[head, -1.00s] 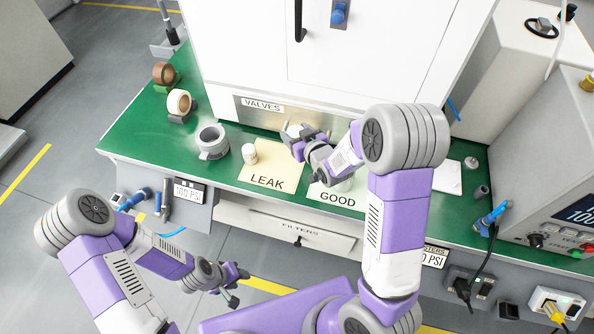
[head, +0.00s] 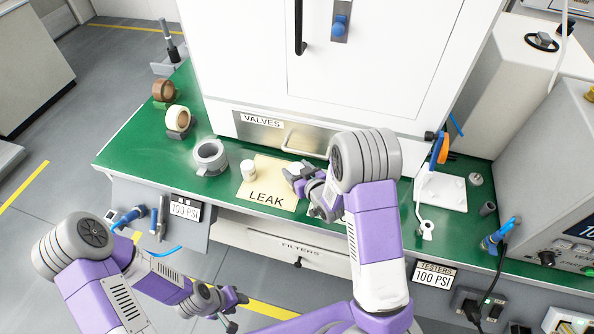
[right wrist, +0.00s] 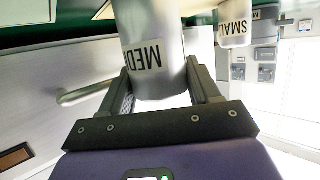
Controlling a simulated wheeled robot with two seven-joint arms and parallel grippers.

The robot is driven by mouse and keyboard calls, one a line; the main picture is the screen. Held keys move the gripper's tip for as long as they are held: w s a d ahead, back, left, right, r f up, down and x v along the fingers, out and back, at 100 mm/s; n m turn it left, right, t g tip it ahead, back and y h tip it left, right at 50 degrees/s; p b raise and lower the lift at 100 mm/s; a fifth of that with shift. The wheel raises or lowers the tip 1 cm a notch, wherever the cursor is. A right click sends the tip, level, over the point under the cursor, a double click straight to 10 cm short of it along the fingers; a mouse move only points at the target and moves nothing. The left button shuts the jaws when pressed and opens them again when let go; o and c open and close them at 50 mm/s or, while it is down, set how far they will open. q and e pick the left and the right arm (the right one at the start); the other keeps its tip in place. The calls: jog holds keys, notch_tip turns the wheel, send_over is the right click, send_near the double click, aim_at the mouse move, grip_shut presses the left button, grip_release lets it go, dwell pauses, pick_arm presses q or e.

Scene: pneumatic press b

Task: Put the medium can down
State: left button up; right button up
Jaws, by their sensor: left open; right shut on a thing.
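My right gripper (head: 302,180) is shut on the medium can (right wrist: 152,50), a grey cylinder whose "MED" label shows in the right wrist view. In the head view this gripper is at the right edge of the yellow LEAK sheet (head: 268,198), and the can is mostly hidden. The small can (head: 248,170) stands on the LEAK sheet, left of this gripper; it also shows in the right wrist view (right wrist: 234,28). The GOOD sheet is almost wholly hidden by my right arm. My left gripper (head: 238,300) is open and empty, in front of the bench.
The white cabinet with the VALVES drawer (head: 290,134) closes off the back. Bare green top lies left of the tape dispenser.

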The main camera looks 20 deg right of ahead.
jog(key=shift+f+b, duration=0.25)
jog(key=shift+b, duration=0.05)
jog(key=o, duration=1.5)
jog(key=shift+r, duration=0.15)
jog(key=shift+r+p, duration=0.2)
jog(key=shift+p, duration=0.2)
jog(key=p+v, duration=0.6)
jog(key=v, duration=0.6)
jog(key=shift+p, duration=0.4)
jog(key=shift+f, duration=0.1)
